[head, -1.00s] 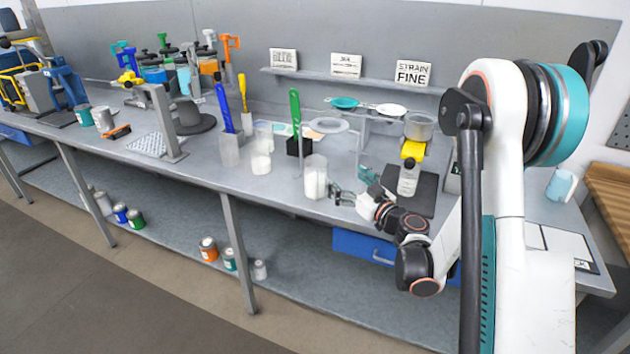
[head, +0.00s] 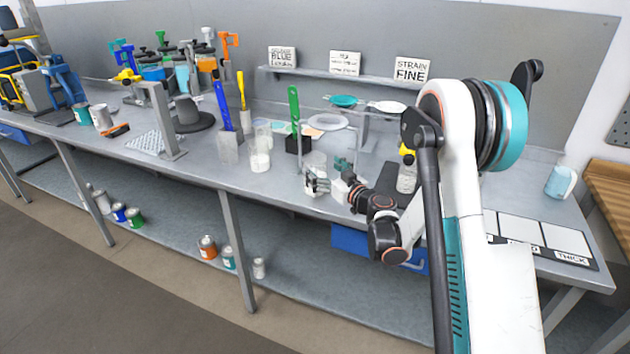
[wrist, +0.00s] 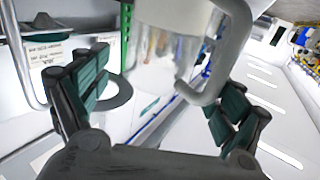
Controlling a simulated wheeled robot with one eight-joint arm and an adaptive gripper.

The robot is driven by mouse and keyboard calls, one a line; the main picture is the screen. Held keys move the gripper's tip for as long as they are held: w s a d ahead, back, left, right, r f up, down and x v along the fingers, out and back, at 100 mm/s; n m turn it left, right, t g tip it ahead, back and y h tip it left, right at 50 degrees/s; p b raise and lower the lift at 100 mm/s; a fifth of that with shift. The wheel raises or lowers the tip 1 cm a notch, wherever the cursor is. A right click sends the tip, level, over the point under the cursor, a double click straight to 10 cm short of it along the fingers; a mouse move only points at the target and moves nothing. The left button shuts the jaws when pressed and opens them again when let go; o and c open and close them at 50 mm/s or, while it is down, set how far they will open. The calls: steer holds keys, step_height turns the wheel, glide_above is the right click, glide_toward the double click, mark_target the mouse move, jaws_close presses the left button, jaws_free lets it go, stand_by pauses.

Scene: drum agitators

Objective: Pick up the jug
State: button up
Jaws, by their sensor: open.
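The jug (head: 314,160) is a clear container with whitish contents, upright near the front of the bench. I see a gap on both sides and no clear contact.
A green-handled tool (head: 294,110) stands in a black holder just behind the jug. A clear bottle with a yellow top (head: 407,175) is to the right. A light blue mug (head: 559,182) stands far right.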

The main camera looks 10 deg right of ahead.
mark_target(316, 156)
steer(key=b+x, duration=0.1)
steer(key=x, duration=0.2)
steer(key=shift+w+a+f, duration=0.1)
steer(key=shift+w, duration=0.25)
steer(key=c, duration=1.4)
steer(key=shift+r, duration=0.2)
steer(key=shift+r+p, duration=0.8)
steer(key=shift+r, duration=0.5)
steer(key=p+v, duration=0.1)
steer(key=v, duration=0.4)
steer(key=p+v, duration=0.1)
steer(key=v, duration=0.4)
steer(key=p+v, duration=0.1)
steer(key=v, duration=0.4)
steer(key=shift+r, duration=0.3)
steer(key=shift+c, duration=0.2)
steer(key=shift+b+v, duration=0.7)
steer(key=shift+v, duration=0.8)
